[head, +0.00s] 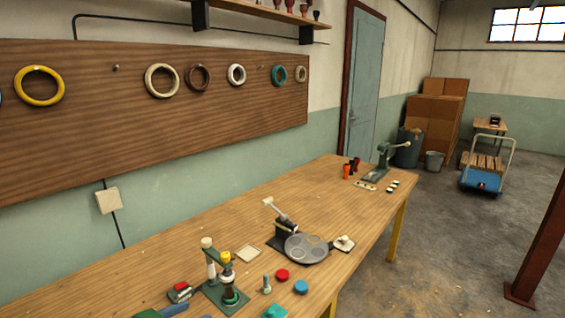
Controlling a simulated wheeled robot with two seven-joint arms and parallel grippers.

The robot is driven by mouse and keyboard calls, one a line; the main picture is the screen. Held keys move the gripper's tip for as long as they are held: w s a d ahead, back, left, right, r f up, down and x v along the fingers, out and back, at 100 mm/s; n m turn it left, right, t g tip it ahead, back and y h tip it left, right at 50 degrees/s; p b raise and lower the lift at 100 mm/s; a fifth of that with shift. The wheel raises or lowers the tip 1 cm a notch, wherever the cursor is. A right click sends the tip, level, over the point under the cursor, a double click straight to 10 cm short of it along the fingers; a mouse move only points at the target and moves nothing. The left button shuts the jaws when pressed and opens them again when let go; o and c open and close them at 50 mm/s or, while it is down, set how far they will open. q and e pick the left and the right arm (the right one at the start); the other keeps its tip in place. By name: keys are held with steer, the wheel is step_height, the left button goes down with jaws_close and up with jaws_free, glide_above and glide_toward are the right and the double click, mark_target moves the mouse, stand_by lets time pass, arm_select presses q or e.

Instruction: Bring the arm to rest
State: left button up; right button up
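Neither of my grippers and no part of my arms shows in the head view, so I cannot see what they hold. The wooden workbench (200,262) runs from the lower left toward the middle. On its near part stands a green-based fixture (226,290) with upright posts, a white knob and a yellow top. To its right are a red round piece (282,275), a blue round piece (301,287) and a small grey peg (266,284). A dark round plate (306,248) with shallow recesses sits mid-bench beside a lever device (283,222).
A green press (383,160) and small orange and black goblet-shaped pieces (350,168) stand at the far bench end. Coloured rings hang on the wall board (100,130). A blue cart (484,175), cartons (437,115) and a rust-brown post (540,235) stand right; floor between is clear.

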arm_select(q)
steer(key=s+d+f+n+g+y, duration=0.1)
steer(key=s+f+n+g+y, duration=0.2)
steer(key=s+f, duration=0.65)
steer(key=s+d+f+g+y, duration=0.2)
steer(key=s+f+g, duration=0.3)
steer(key=s, duration=0.8)
steer(key=s+f+b, duration=0.3)
steer(key=f+b, duration=1)
steer(key=f, duration=1.8)
steer(key=s+a+f+g+b, duration=0.1)
steer(key=s+f+b, duration=0.45)
steer(key=f, duration=0.45)
steer(key=s+a+f+g+b, duration=0.15)
steer(key=s+f+b, duration=0.35)
steer(key=f, duration=0.5)
step_height(320, 180, up, 14)
steer(key=s+p, duration=0.1)
steer(key=p, duration=1.3)
steer(key=shift+s+a+y+p, duration=0.2)
steer(key=shift+s+y+p, duration=0.1)
steer(key=shift+y+p, duration=0.1)
steer(key=shift+t, duration=0.25)
